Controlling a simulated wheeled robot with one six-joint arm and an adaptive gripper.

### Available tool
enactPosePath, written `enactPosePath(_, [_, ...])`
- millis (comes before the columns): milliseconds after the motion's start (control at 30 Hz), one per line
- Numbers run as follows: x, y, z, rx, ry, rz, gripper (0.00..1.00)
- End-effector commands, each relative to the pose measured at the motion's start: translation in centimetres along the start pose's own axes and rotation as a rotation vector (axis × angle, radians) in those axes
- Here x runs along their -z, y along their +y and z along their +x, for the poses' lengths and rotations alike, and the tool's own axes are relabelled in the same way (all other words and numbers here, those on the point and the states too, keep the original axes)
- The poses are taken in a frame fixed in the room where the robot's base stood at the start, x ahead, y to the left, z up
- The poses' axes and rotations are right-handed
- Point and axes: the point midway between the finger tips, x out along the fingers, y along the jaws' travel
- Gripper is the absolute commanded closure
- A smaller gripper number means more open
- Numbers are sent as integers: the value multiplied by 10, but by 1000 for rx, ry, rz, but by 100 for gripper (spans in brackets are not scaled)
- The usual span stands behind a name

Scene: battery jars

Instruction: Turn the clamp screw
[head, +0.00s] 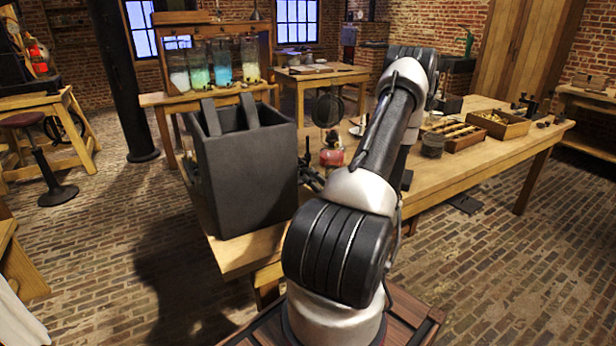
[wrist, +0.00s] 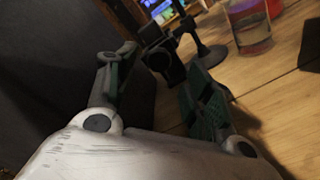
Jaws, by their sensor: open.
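My gripper (wrist: 158,64) is open in the wrist view, its two green-padded fingers spread apart. A dark fitting with a rounded block (wrist: 166,62) shows just beyond and between the fingertips; it looks like the clamp screw, but it is too dark to be sure. I cannot tell whether a finger touches it. A large dark grey box (head: 245,175) stands on the near left end of the wooden bench in the head view; its wall (wrist: 50,70) fills the left of the wrist view. My arm hides the gripper in the head view.
A glass vessel with red contents (head: 332,156) stands on the bench (head: 455,172) right of the box; it also shows in the wrist view (wrist: 250,28). A small dark stand (wrist: 208,54) is near the fitting. Wooden trays (head: 499,124) lie farther right.

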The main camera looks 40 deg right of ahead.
Motion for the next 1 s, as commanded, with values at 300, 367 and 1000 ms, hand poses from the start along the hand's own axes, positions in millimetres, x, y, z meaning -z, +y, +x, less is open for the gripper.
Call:
enactPosePath(300, [0, -1, -47, 2, -2, 1, 48])
enactPosePath(367, [0, 0, -50, 1, -1, 1, 48])
enactPosePath(1000, [1, -1, -51, 2, 2, -22, 48])
